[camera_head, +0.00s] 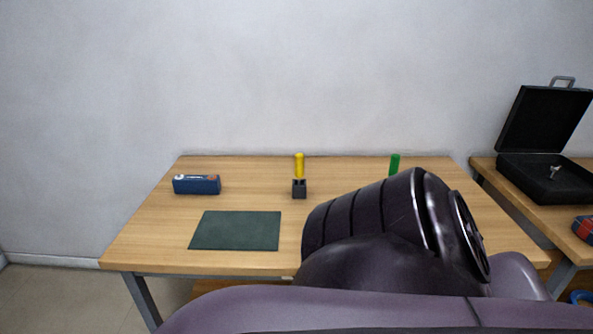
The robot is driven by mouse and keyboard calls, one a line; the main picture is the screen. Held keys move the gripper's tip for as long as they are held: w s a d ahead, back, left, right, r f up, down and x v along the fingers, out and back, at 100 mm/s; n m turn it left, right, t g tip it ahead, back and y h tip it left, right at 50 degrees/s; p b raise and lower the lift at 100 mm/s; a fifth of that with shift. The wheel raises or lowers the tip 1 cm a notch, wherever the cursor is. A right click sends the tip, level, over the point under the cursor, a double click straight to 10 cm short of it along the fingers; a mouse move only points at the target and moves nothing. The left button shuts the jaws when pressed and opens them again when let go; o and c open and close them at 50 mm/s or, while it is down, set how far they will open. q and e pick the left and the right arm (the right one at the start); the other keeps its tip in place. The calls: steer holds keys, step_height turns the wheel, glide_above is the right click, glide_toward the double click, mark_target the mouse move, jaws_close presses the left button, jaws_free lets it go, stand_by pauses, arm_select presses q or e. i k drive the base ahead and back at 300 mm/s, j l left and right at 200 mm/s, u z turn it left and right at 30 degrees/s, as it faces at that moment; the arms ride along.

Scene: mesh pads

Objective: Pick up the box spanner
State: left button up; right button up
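I cannot tell for sure which thing is the box spanner. A tool with a yellow handle (299,165) stands upright in a small black holder (299,190) near the middle back of the wooden table. A green handle (394,163) shows further right, its lower part hidden behind my arm. A small silvery object (554,172) lies in an open black case at the far right, too small to make out. One of my dark arms fills the lower right foreground. Neither gripper shows.
A blue box (197,184) lies at the table's left back, and a dark green mat (235,230) lies in front. The open black case (530,183) and a red and blue item (584,228) are on a second table. The main table's right front is hidden by my arm.

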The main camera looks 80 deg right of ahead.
mark_target(299, 157)
steer(key=z, duration=2.8)
steer(key=i+z, duration=0.35)
steer(key=i, duration=0.25)
